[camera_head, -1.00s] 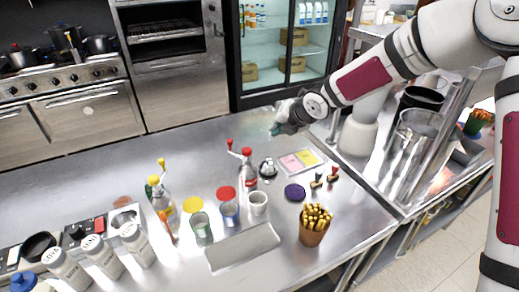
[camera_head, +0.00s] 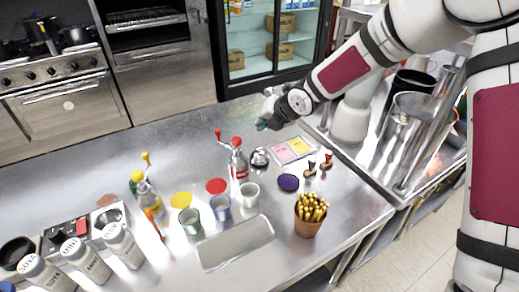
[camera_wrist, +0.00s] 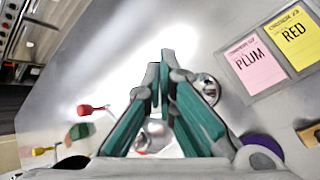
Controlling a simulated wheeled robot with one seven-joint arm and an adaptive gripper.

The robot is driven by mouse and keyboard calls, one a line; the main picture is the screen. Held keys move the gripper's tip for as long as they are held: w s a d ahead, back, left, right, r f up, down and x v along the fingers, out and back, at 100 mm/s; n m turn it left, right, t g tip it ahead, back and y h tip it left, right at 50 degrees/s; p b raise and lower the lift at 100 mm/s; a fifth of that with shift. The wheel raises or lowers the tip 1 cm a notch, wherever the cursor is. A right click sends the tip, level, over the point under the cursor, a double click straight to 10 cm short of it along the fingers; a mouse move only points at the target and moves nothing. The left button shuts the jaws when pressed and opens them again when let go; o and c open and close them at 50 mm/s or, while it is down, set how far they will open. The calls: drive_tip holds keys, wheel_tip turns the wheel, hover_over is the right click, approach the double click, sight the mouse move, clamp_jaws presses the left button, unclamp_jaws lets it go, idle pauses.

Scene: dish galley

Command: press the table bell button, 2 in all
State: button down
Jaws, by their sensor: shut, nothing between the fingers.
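The table bell (camera_head: 259,158) is a small silver dome on the steel counter, just right of a red-capped bottle. In the wrist view the silver dome of the bell (camera_wrist: 208,88) shows just right of the fingers, partly hidden behind them. My gripper (camera_head: 263,125) has teal fingers and is above the counter, beyond the bell in the head view and apart from it. In the wrist view my gripper (camera_wrist: 162,68) is shut, its fingertips together with nothing held. I cannot tell its exact height above the bell.
The red-capped bottle (camera_head: 237,166), with a red lever, stands close left of the bell. A card holder (camera_head: 293,150) with pink and yellow cards lies to its right. Cups (camera_head: 248,193), a purple disc (camera_head: 288,183) and two stampers (camera_head: 327,163) are nearby. The counter's back left is clear.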

drive_tip(key=shift+f+b, duration=1.75)
drive_tip(key=shift+f, duration=0.95)
drive_tip(key=shift+f+b, duration=0.9)
drive_tip(key=shift+b, duration=0.15)
idle(0.6)
drive_tip(key=shift+r+p, duration=0.75)
drive_tip(key=shift+r, duration=0.2)
drive_tip(key=shift+r, duration=0.1)
wheel_tip(320, 180, up, 4)
drive_tip(key=p, duration=0.4)
drive_tip(key=shift+s+r, duration=0.1)
drive_tip(key=shift+r+p, duration=0.3)
idle(1.4)
